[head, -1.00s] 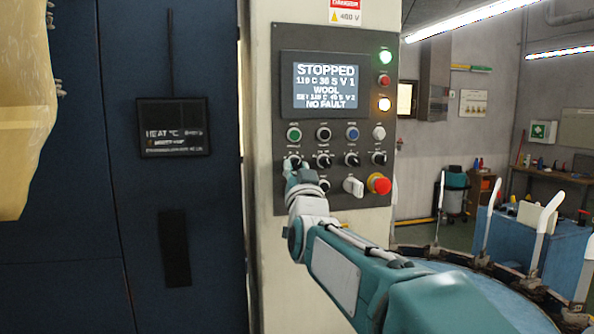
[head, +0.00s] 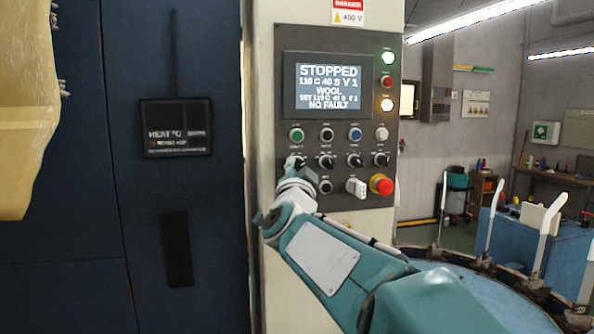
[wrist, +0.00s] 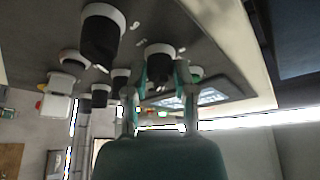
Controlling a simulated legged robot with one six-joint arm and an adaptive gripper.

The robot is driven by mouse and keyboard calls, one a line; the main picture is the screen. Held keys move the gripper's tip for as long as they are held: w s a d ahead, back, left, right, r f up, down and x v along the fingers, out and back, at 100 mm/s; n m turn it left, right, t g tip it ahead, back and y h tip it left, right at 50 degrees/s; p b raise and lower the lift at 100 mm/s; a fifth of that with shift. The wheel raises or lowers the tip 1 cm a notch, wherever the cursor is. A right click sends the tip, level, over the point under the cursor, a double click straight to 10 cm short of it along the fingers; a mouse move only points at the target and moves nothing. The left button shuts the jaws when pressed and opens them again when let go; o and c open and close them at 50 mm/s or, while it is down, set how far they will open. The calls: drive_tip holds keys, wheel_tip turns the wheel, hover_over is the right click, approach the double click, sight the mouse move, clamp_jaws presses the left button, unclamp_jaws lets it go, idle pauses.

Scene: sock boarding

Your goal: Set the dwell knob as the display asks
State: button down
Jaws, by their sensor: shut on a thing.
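The control panel (head: 345,195) stands on a pale column. Its display (head: 328,86) reads STOPPED, 110 C 40 S V 1, WOOL, a small SET line that looks like 40 S, and NO FAULT. My gripper (head: 293,171) is at the leftmost knob of the panel's knob row, and my wrist partly hides that knob. In the wrist view my gripper (wrist: 160,78) has its two fingers on either side of a black knob with a white ring, the dwell knob (wrist: 158,50), and is shut on it. Knob labels are too small to read.
More black knobs (head: 354,160) sit close to the right in the same row. Coloured buttons (head: 355,134) are above. A white switch (head: 356,187) and a red emergency stop (head: 381,185) are below. A dark cabinet (head: 80,200) stands left.

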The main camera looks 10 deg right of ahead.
idle(0.3)
drive_tip(key=shift+c, duration=2.2)
unclamp_jaws()
drive_tip(key=v, duration=1.2)
